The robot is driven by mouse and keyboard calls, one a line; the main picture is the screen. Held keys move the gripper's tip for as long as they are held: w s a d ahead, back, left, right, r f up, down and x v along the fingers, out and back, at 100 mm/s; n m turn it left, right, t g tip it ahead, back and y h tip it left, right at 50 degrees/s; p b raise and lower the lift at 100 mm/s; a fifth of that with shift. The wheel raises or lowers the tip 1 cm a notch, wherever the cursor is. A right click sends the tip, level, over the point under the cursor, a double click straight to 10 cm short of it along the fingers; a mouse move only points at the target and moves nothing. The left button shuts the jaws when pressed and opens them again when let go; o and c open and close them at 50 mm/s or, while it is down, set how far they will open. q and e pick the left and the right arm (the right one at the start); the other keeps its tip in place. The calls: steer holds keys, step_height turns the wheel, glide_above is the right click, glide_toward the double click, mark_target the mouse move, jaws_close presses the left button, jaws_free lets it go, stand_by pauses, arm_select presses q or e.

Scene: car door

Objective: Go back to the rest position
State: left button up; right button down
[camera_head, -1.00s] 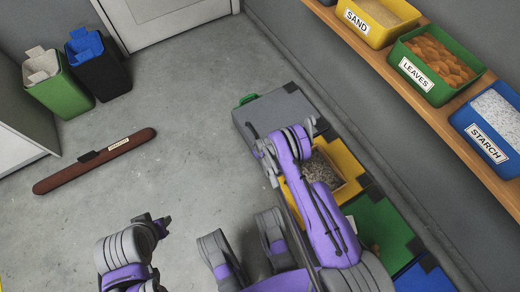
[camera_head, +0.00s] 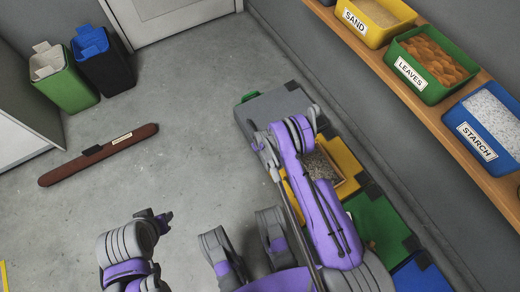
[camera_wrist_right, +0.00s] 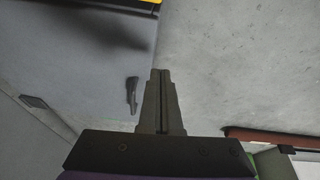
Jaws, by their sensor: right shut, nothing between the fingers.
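My right arm reaches up from the bottom of the head view over the row of floor bins; its fingertips are hard to make out there. In the right wrist view my right gripper (camera_wrist_right: 160,75) is shut and empty, with a grey surface and a small dark handle-like piece (camera_wrist_right: 131,95) beyond it. My left gripper (camera_head: 164,219) is at the lower left of the head view, over bare floor. It is small and dark, and I cannot tell whether its fingers are apart. No object shows in it.
Below my right arm stand a grey-lidded bin (camera_head: 280,103), a yellow bin (camera_head: 342,153), a green bin (camera_head: 378,220) and a blue bin (camera_head: 420,277). A wooden shelf (camera_head: 440,125) runs along the wall. A brown bar (camera_head: 125,142) lies on the open floor at left.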

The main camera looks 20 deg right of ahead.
step_height(320, 180, up, 6)
steer(key=s+a+p, duration=0.1)
steer(key=s+a, duration=0.1)
steer(key=shift+s+a+r, duration=0.2)
steer(key=shift+a+r, duration=0.05)
steer(key=shift+a, duration=0.05)
